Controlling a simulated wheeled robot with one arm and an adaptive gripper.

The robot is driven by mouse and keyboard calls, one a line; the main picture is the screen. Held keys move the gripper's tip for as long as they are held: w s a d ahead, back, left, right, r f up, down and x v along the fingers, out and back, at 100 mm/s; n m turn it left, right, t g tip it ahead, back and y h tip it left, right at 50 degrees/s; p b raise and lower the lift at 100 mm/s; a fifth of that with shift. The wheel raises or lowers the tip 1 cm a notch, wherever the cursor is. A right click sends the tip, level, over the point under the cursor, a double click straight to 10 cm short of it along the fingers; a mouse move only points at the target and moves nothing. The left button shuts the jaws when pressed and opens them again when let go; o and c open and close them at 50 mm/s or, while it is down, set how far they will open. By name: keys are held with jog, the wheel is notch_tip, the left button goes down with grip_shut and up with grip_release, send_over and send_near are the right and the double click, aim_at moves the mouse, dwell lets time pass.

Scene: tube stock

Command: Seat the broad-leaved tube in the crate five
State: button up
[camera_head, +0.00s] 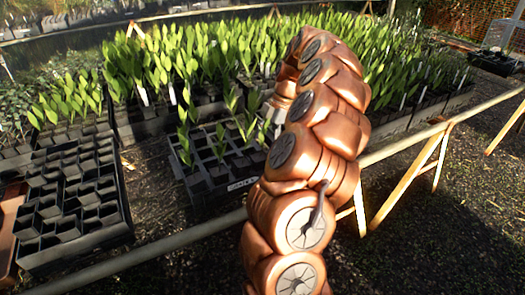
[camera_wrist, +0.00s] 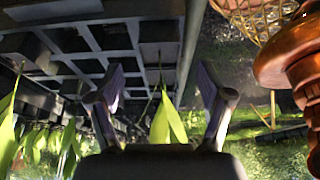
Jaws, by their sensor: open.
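In the head view, a dark crate (camera_head: 217,188) with square cells stands at the front of the bench, partly behind my copper arm. It holds several leafy tubes and many empty cells; the label on its front is too small to read surely. In the wrist view, my gripper (camera_wrist: 161,82) is open, its two fingers spread. A bright green broad-leaved plant (camera_wrist: 168,122) shows between the fingers, with no finger visibly closed on it. Its tube is not clearly visible. The crate's grid (camera_wrist: 118,37) is at the top of this view. My arm hides the gripper in the head view.
A black tray of empty square pots (camera_head: 75,200) stands at the left. Dense rows of leafy plants (camera_head: 215,55) fill the bench behind the crate. A pale rail (camera_head: 150,258) runs along the bench's front edge, with open ground in front at the right.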

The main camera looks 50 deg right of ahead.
jog(key=w+v, duration=0.1)
jog(key=v, duration=0.5)
jog(key=shift+s+r, duration=0.25)
jog(key=shift+s, duration=0.25)
jog(key=shift+d, duration=0.1)
dwell(0.5)
